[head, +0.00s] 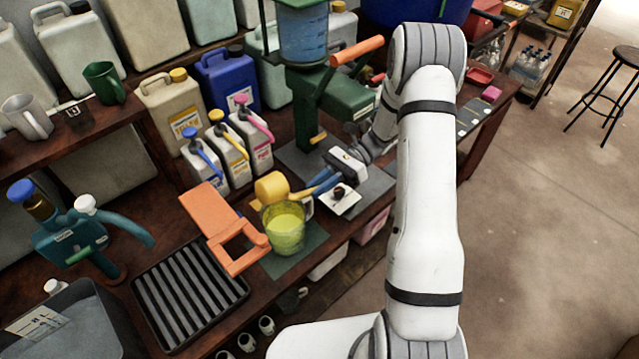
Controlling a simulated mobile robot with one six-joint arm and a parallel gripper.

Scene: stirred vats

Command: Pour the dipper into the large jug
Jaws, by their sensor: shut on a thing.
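The large jug (286,232) is clear and stands on a dark green mat, with yellow liquid in it. The dipper (271,187) has a yellow-orange cup, which is at the jug's far rim in this view and looks tipped onto its side. I cannot tell whether the cup touches the rim, and no stream from it can be made out. My gripper (318,186), with blue fingers, is to the right of the cup and shut on the dipper's handle.
An orange stand (222,222) is just left of the jug. A black ribbed tray (190,293) lies nearer on the bench. Several pump-topped bottles (228,150) stand behind the jug. A green press-like machine (335,105) rises behind my gripper.

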